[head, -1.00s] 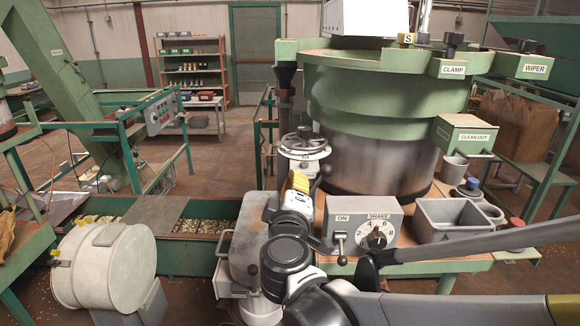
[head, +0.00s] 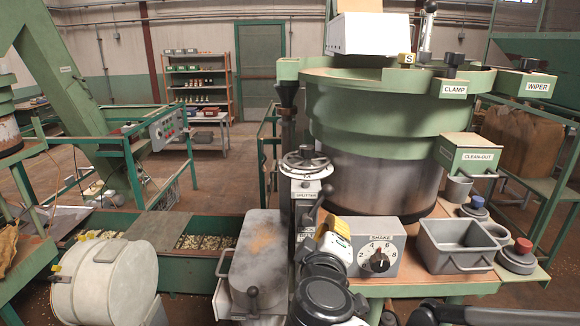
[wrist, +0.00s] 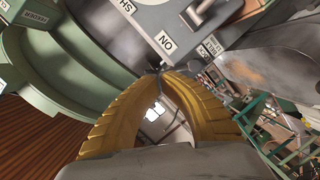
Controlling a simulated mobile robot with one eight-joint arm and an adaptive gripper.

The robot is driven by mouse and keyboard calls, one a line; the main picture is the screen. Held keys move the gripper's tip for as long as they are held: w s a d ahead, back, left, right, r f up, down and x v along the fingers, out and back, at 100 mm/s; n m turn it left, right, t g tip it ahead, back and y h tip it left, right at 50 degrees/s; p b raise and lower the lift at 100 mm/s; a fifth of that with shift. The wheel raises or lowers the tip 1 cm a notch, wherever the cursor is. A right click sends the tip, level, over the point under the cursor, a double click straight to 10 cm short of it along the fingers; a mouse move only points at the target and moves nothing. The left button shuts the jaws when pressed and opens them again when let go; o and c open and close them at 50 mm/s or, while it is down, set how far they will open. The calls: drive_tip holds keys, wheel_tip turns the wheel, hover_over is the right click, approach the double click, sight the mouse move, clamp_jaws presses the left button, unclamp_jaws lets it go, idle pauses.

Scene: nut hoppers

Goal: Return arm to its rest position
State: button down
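My gripper (head: 335,230), with yellow ribbed fingers, is in front of the left part of the grey SHAKE control box (head: 385,255), hiding its ON label and lever. My arm is folded at the bottom centre of the head view. In the wrist view, the two fingers of my gripper (wrist: 161,73) curve inward and their tips meet, with nothing held between them. The control box (wrist: 200,20) shows beyond the tips, with its ON label visible.
The green round hopper (head: 385,115) stands behind the box. The splitter handwheel (head: 306,162) and a grey lidded box (head: 258,250) are close on the left. A grey bin (head: 457,245) sits to the right. A pale drum (head: 105,280) stands at lower left.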

drive_tip(key=s+d+f+m+g, duration=0.1)
drive_tip(key=d, duration=0.2)
drive_tip(key=s+d+f+m+g, duration=0.1)
drive_tip(key=s+d+f, duration=0.1)
drive_tip(key=d, duration=0.1)
drive_tip(key=s+d+f+m+g+h, duration=0.1)
drive_tip(key=s+d+f+m+g, duration=0.1)
drive_tip(key=d, duration=0.1)
drive_tip(key=shift+d, duration=0.2)
drive_tip(key=s+d+f+m+g+y, duration=0.2)
drive_tip(key=s+f+m+g+y, duration=0.3)
drive_tip(key=s, duration=0.7)
wheel_tip(320, 180, down, 21)
drive_tip(key=b, duration=1.9)
drive_tip(key=shift+w+a+r+m+t+h, duration=0.2)
drive_tip(key=shift+a+m+t+h, duration=0.1)
drive_tip(key=shift+a+t+h, duration=0.1)
